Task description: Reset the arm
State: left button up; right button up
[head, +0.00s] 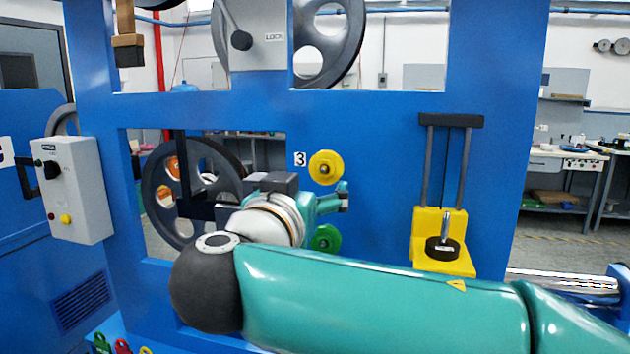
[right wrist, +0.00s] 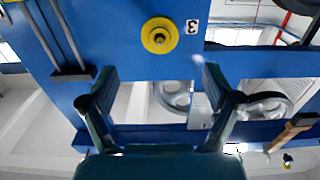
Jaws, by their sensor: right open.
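My right arm comes in from the right across the lower part of the head view and bends back toward the blue machine panel (head: 390,150). My right gripper (head: 342,198) is small and partly hidden behind my wrist, in front of the panel. It appears between a yellow pulley (head: 326,167) and a green pulley (head: 326,238). In the right wrist view my right gripper (right wrist: 160,80) has its two fingers wide apart with nothing between them. The yellow pulley (right wrist: 160,36) shows beyond the fingertips, apart from them. My left gripper is not in view.
A yellow bracket (head: 440,258) with a black knob and two rods is on the panel at right. A large grey wheel (head: 155,205) shows through the left opening. A grey control box (head: 75,190) is at far left. Workbenches (head: 565,160) stand behind at right.

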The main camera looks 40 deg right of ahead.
jog(key=shift+s+a, duration=0.5)
jog(key=shift+a, duration=0.05)
jog(key=shift+f, duration=0.1)
